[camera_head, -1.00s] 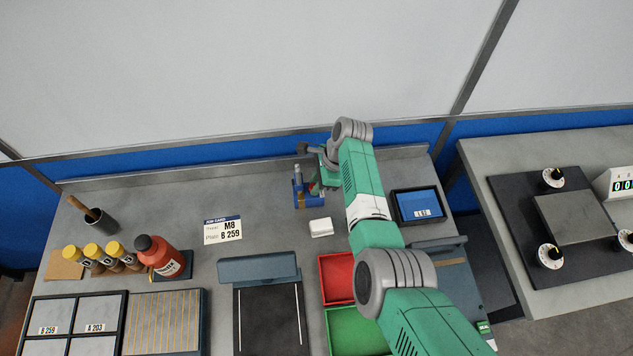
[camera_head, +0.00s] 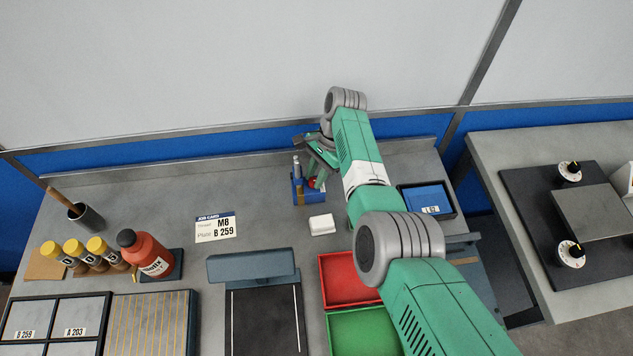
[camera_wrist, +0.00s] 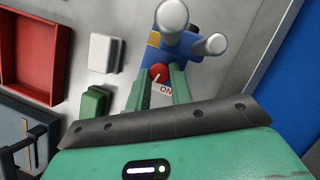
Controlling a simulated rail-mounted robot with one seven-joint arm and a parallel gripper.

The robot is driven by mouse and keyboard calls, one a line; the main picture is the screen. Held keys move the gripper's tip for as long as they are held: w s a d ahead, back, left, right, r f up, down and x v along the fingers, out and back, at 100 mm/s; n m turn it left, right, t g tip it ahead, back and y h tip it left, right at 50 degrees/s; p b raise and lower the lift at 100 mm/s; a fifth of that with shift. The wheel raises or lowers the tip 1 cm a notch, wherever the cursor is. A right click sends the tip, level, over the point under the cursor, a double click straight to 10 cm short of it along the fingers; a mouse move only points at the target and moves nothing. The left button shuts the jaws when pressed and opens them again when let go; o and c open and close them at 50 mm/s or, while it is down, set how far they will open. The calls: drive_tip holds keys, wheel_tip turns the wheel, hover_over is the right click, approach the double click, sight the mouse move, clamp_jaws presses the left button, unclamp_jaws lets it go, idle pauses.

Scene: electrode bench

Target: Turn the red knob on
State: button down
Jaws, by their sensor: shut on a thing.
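The red knob (camera_wrist: 159,72) is on the blue device (camera_wrist: 183,42) in the wrist view, beside a white label reading "ON". My gripper (camera_wrist: 161,84) has its two green fingers on either side of the knob and is shut on it. A pale pointer line shows on the knob, slanting toward the label. In the head view the blue device (camera_head: 299,190) stands near the back of the bench, and the knob (camera_head: 312,183) is a small red spot partly hidden by my gripper (camera_head: 319,174).
A white block (camera_head: 322,224) lies just in front of the device. A red tray (camera_head: 345,280) and a green tray (camera_head: 360,333) are nearer the front. A card (camera_head: 215,227) lies to the left. A dark tray (camera_head: 452,207) is at right.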

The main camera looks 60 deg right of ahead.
drive_tip(key=n+b, duration=0.1)
drive_tip(key=b, duration=0.1)
drive_tip(key=n+g+b, duration=0.1)
drive_tip(key=n+b, duration=0.1)
drive_tip(key=b, duration=0.1)
drive_tip(key=shift+w+f+n, duration=0.2)
drive_tip(key=shift+f+n, duration=0.1)
drive_tip(key=shift+r+n+g+b, duration=0.15)
drive_tip(key=shift+n+g+b, duration=0.25)
drive_tip(key=shift+n+b, duration=0.3)
drive_tip(key=shift+r+b, duration=0.1)
drive_tip(key=shift+b, duration=0.2)
drive_tip(key=c, duration=1.2)
unclamp_jaws()
drive_tip(key=shift+c, duration=0.2)
drive_tip(key=shift+r, duration=0.1)
